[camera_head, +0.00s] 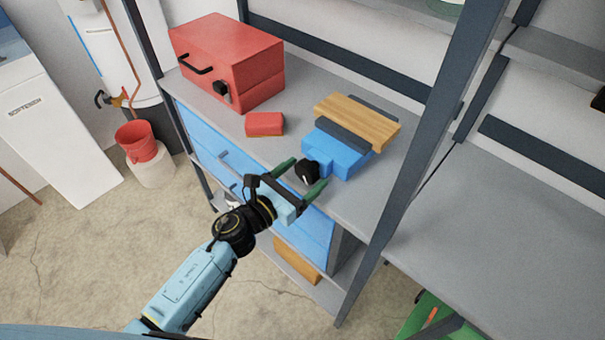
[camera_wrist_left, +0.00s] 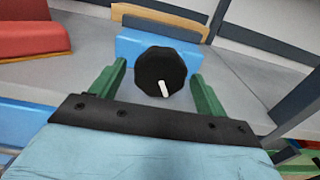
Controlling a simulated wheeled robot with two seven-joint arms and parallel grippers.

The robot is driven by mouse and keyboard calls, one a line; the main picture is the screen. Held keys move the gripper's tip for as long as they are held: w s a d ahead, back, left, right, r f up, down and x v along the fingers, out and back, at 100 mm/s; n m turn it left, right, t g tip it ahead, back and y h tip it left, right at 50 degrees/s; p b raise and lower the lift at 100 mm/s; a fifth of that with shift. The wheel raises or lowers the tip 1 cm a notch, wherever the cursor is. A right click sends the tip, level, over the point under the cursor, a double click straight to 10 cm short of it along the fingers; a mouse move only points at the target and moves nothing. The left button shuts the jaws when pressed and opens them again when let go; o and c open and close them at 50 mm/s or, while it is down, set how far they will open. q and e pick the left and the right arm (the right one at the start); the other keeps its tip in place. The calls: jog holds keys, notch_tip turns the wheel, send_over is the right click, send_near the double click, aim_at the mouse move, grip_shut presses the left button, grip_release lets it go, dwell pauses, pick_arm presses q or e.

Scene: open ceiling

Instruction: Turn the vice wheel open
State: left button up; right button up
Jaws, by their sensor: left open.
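A blue vice (camera_head: 339,157) sits on the grey workbench, with a wooden board (camera_head: 357,122) held at its jaws. Its black wheel (camera_head: 307,172) faces me at the front and carries a short white mark. In the left wrist view the wheel (camera_wrist_left: 161,72) shows in front of the blue vice body (camera_wrist_left: 128,46). My left gripper (camera_head: 301,172) is open, its green fingers on either side of the wheel. In the wrist view gaps show between the wheel and both fingers (camera_wrist_left: 157,84). My right gripper is not in view.
A red toolbox (camera_head: 225,60) stands at the back left of the workbench (camera_head: 285,110). A small red block (camera_head: 265,124) lies left of the vice. A dark shelf post (camera_head: 430,130) rises to the right. Blue drawers (camera_head: 215,150) lie below the bench top.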

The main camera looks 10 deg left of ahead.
pick_arm(q)
jog(key=shift+w+d, duration=0.15)
jog(key=c, duration=1)
jog(key=shift+o, duration=0.2)
jog(key=shift+n, duration=2.2)
jog(key=o, duration=1)
jog(key=shift+c, duration=0.2)
jog(key=b+v, duration=0.1)
jog(key=v, duration=1.2)
